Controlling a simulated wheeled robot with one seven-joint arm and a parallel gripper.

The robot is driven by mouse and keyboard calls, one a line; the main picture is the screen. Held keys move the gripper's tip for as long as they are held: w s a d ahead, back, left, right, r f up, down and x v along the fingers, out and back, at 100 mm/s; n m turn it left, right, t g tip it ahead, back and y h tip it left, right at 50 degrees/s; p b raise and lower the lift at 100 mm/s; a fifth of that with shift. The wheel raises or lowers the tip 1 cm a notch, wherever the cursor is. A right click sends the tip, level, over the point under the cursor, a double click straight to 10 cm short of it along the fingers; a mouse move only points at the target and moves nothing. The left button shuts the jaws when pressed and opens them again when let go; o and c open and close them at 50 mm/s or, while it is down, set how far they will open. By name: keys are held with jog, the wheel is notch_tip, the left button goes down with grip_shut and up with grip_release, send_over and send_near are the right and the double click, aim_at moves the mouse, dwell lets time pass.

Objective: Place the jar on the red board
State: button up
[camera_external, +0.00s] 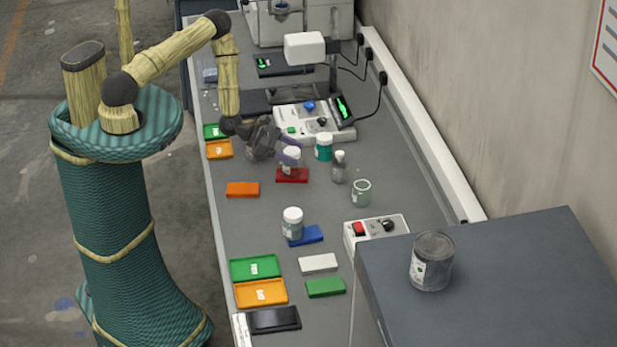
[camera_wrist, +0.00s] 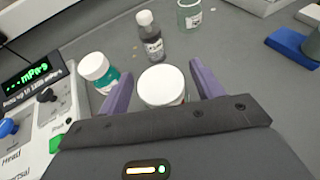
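A white-lidded jar (camera_external: 291,160) appears to stand on the red board (camera_external: 293,176), at its back edge. In the wrist view the jar's lid (camera_wrist: 161,85) lies between the two purple fingers of my gripper (camera_wrist: 161,72), with a narrow gap on each side. My gripper (camera_external: 289,153) is open around the jar and low over the bench. The jar's base and the red board are hidden in the wrist view. A second white-lidded jar (camera_external: 292,223) stands by the blue board (camera_external: 306,236).
A teal jar (camera_external: 324,148), a small grey bottle (camera_external: 339,168) and an open glass jar (camera_external: 361,193) stand to the right. A white instrument (camera_external: 300,122) is behind. An orange board (camera_external: 243,189) lies front left. A can (camera_external: 432,262) stands on the grey cabinet.

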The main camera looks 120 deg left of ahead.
jog(key=shift+r, duration=0.15)
jog(key=b+v, duration=0.3)
jog(key=v, duration=0.9)
dwell(0.7)
jog(key=w+d+r+m+g+h, duration=0.2)
jog(key=w+d+m+g, duration=0.3)
jog(key=m, duration=0.6)
jog(key=w+d+r+m+g+h, duration=0.2)
jog(key=w+d+m+h, duration=0.1)
jog(key=d+m, duration=0.65)
jog(key=s+d+r+m+g, duration=0.1)
jog(key=d+r+m, duration=0.5)
jog(key=d+m, duration=0.3)
jog(key=s+d+r+m+g, duration=0.1)
jog(key=d+r+m, duration=0.6)
jog(key=d+m, duration=0.2)
jog(key=shift+s+m+g, duration=0.35)
jog(key=shift+m+g, duration=0.05)
jog(key=shift+m, duration=0.65)
